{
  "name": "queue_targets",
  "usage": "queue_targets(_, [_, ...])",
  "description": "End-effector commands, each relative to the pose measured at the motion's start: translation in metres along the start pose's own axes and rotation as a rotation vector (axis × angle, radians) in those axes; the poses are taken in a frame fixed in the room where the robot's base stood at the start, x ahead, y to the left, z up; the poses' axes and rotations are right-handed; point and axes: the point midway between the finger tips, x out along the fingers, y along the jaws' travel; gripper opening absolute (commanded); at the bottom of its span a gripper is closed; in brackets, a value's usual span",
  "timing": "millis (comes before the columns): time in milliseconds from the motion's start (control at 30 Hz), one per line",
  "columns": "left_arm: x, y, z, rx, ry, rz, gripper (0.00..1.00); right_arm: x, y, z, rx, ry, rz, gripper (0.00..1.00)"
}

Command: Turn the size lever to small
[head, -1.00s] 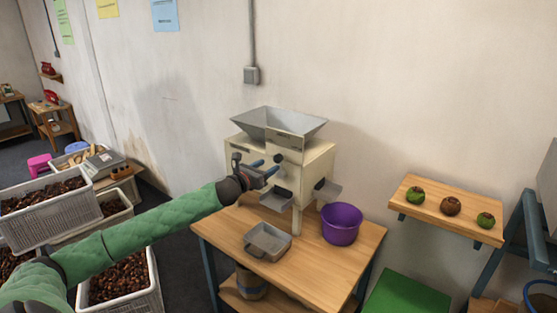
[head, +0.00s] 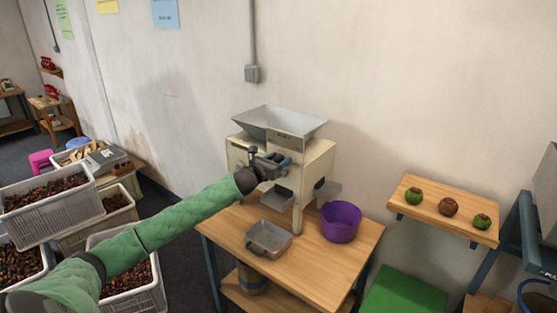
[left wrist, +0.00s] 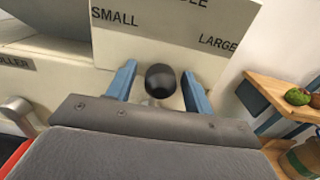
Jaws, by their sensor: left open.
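The cream sorting machine (head: 318,160) with a grey hopper stands on a wooden table. In the left wrist view its label plate (left wrist: 170,38) reads SMALL at the left and LARGE at the right, with a cut-off word ending in "DLE" between them. The size lever's black round knob (left wrist: 160,80) is below these labels; its exact setting is unclear. My left gripper (left wrist: 160,82) is open, with one blue finger on each side of the knob and visible gaps between. In the head view my left gripper (head: 276,160) is at the machine's front and hides the knob.
A metal tray (head: 268,239) and a purple bucket (head: 341,222) are on the table (head: 318,262). Crates of chestnuts (head: 60,214) stand at the left. A wall shelf (head: 440,212) is at the right. Another dark-knobbed lever (head: 253,150) stands beside the gripper.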

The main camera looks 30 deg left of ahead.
Motion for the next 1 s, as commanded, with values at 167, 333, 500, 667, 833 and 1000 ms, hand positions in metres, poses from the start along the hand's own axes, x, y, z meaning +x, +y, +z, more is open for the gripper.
queue_targets(167, [0.000, 0.000, 0.000, 0.000, 0.000, 0.000, 0.38, 0.000, 0.000, 0.000, 0.000, 0.000, 0.000, 0.36])
queue_targets(333, [0.000, 0.000, 0.000, 0.000, 0.000, 0.000, 0.05, 0.000, 0.001, 0.001, 0.000, -0.001, 0.001, 0.36])
queue_targets(500, [0.000, 0.000, 0.000, -0.002, 0.000, 0.000, 0.00, 0.000, 0.002, 0.002, 0.000, -0.003, 0.002, 0.36])
queue_targets(667, [0.000, 0.003, 0.000, -0.027, 0.000, 0.000, 0.00, 0.000, 0.001, 0.001, 0.000, -0.006, 0.001, 0.36])
queue_targets(833, [0.000, 0.009, -0.001, -0.104, -0.001, 0.001, 0.00, -0.002, 0.000, -0.006, 0.002, -0.004, -0.001, 0.36])
queue_targets(1000, [0.000, 0.018, -0.003, -0.227, -0.001, 0.000, 0.00, -0.010, -0.003, -0.018, 0.006, -0.007, -0.005, 0.36])
